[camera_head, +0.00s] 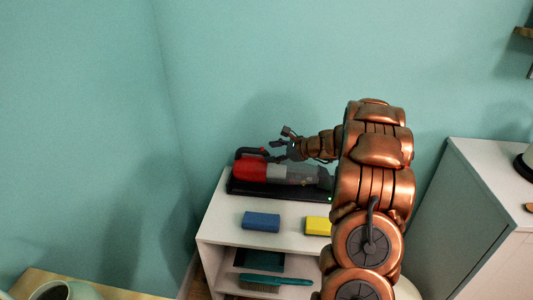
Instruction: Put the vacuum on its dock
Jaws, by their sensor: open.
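The handheld vacuum (254,172), red with a grey and dark front part, lies lengthwise on a low black dock (245,189) on top of a white shelf unit. A small green light shows at the dock's right end. My gripper (276,145) is open, just above and behind the vacuum's middle, by its dark handle. I cannot tell whether the fingers touch the handle. My copper-coloured arm hides the right end of the vacuum and dock.
A blue block (261,221) and a yellow block (318,226) lie on the white shelf (220,217) in front of the dock. A teal-handled brush (270,280) lies lower down. A white cabinet (455,215) stands right. A teal wall is close behind.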

